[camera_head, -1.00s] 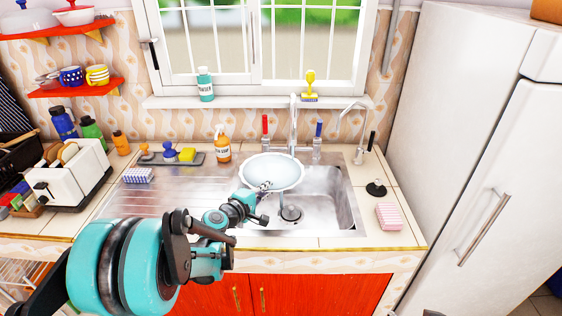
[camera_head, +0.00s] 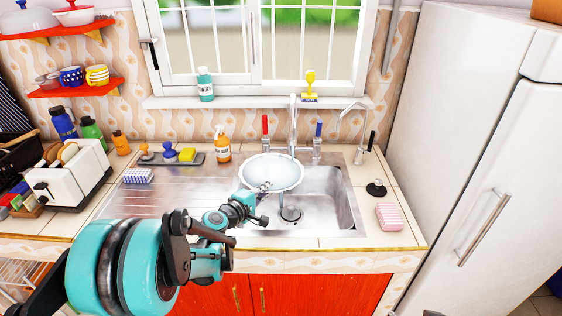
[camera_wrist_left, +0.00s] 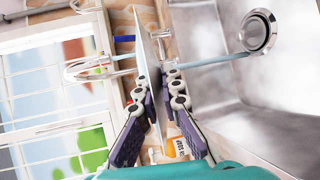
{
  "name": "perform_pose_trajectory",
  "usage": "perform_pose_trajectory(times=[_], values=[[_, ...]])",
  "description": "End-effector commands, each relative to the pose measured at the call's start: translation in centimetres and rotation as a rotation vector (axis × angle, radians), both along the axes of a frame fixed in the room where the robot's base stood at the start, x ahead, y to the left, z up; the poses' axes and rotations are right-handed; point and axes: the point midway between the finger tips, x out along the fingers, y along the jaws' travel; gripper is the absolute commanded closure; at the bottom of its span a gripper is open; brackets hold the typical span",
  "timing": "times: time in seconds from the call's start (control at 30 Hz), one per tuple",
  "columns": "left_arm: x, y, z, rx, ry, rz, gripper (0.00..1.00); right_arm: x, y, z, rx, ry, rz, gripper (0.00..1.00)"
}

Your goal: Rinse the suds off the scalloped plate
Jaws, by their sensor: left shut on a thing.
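The plate (camera_head: 272,172) is pale with a scalloped rim, and I hold it over the left part of the sink basin (camera_head: 330,200), just below the tap (camera_head: 294,130). In the left wrist view the plate (camera_wrist_left: 147,62) shows edge-on between my fingers. My left gripper (camera_head: 264,187) is shut on the plate's near rim; its fingers also show in the left wrist view (camera_wrist_left: 158,98). A thin pale-blue streak like water runs from the tap side toward the drain (camera_wrist_left: 258,32). I cannot make out suds on the plate. My right gripper is not in view.
A red-handled tap lever (camera_head: 265,126) and a blue-handled one (camera_head: 318,130) flank the tap. A pink sponge (camera_head: 389,216) lies right. The steel drainboard (camera_head: 165,200) is mostly clear.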

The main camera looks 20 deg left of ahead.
Motion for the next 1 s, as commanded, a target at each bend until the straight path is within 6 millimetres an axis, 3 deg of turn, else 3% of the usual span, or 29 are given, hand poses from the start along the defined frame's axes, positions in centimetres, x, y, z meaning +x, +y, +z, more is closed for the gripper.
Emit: perform_pose_trajectory(times=[0.37, 1.0], values=[[-0.2, 0.1, 0.3, -0.001, -0.001, 0.001, 1.0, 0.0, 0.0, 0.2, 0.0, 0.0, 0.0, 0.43], [-4.6, 0.6, 4.0, -0.001, -0.002, 0.002, 1.0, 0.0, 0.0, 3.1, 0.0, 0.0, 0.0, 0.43]])
